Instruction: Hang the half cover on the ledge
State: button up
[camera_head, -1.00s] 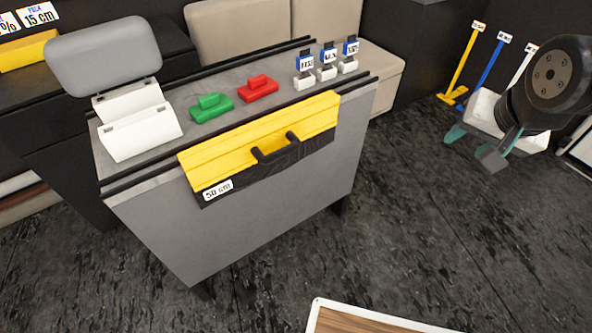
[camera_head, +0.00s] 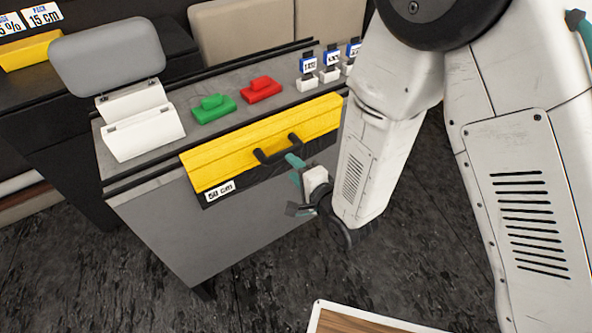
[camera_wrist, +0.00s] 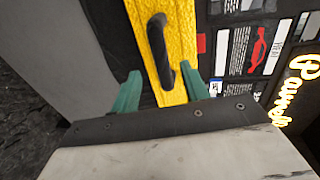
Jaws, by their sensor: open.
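A yellow cover (camera_head: 225,168) with a black handle (camera_head: 276,150) and a "50 cm" tag lies along the front edge of a grey bench; I take it for the half cover. A black strip shows below its yellow face. My gripper (camera_head: 294,186) is open and empty in front of the bench, close to the handle. In the wrist view the handle (camera_wrist: 161,48) appears between the teal fingers of my gripper (camera_wrist: 162,80), on the yellow cover (camera_wrist: 182,25). I cannot tell whether the fingertips reach past the handle. I cannot tell which edge is the ledge.
The grey bench top (camera_head: 235,118) holds a white hinged holder (camera_head: 140,128), a green block (camera_head: 214,109), a red block (camera_head: 261,89) and small tagged white pieces (camera_head: 330,75). A wood-topped, white-rimmed surface (camera_head: 350,320) stands at the bottom. Dark floor (camera_head: 100,270) is clear at left.

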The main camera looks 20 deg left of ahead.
aim_at(281, 158)
jog(key=shift+x, duration=3.85)
jog(key=shift+s, duration=0.1)
grip_shut()
jog(key=shift+r, duration=0.1)
jog(key=shift+r, duration=1.3)
jog(key=f+v, duration=0.1)
jog(key=v, duration=0.6)
jog(key=shift+s+d+f, duration=0.2)
jog(key=shift+s+d, duration=0.15)
jog(key=shift+d, duration=0.05)
